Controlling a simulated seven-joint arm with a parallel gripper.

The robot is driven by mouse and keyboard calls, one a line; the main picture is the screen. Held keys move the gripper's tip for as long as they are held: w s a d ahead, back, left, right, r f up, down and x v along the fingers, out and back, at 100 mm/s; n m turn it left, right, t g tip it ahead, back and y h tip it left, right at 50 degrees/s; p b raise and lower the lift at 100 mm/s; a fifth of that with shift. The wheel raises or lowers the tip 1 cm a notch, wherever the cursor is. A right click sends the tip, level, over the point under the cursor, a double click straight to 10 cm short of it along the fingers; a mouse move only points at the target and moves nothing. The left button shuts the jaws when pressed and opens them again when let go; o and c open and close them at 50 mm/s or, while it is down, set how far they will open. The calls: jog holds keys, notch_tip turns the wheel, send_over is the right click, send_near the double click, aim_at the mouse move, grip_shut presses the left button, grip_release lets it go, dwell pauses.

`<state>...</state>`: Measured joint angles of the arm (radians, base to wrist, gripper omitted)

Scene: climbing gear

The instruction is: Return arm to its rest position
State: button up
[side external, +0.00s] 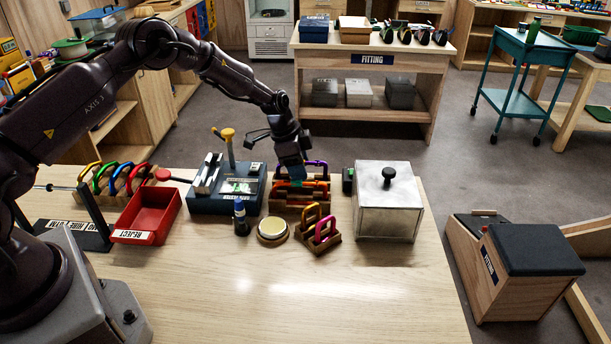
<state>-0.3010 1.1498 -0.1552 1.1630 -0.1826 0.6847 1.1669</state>
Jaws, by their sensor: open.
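My dark arm reaches over the bench (400,290) from the left. My gripper (288,172) is open and points down over a wooden rack (300,203) that holds orange and purple carabiners (317,166). A blue-teal part shows at its fingertips; I cannot tell whether it belongs to the gripper. The fingertips overlap the back of the rack in this view, so I cannot tell whether they touch anything.
A red REJECT tray (147,214), a blue fixture (228,190) with a yellow-topped lever, a small bottle (241,218), a round tin (272,230) and a metal box (388,205) with a black knob crowd around. Colored carabiners (115,178) stand at left. The bench front is clear.

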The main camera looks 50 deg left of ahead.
jog(key=shift+w+a+r, duration=0.15)
jog(key=shift+w+r, duration=0.05)
jog(key=shift+r, duration=0.5)
jog(key=shift+w+a+r, duration=0.1)
jog(key=shift+w+r, duration=0.05)
jog(key=shift+r, duration=0.55)
jog(key=shift+w+a, duration=0.55)
jog(key=shift+f, duration=1.45)
jog(key=shift+s+d, duration=0.55)
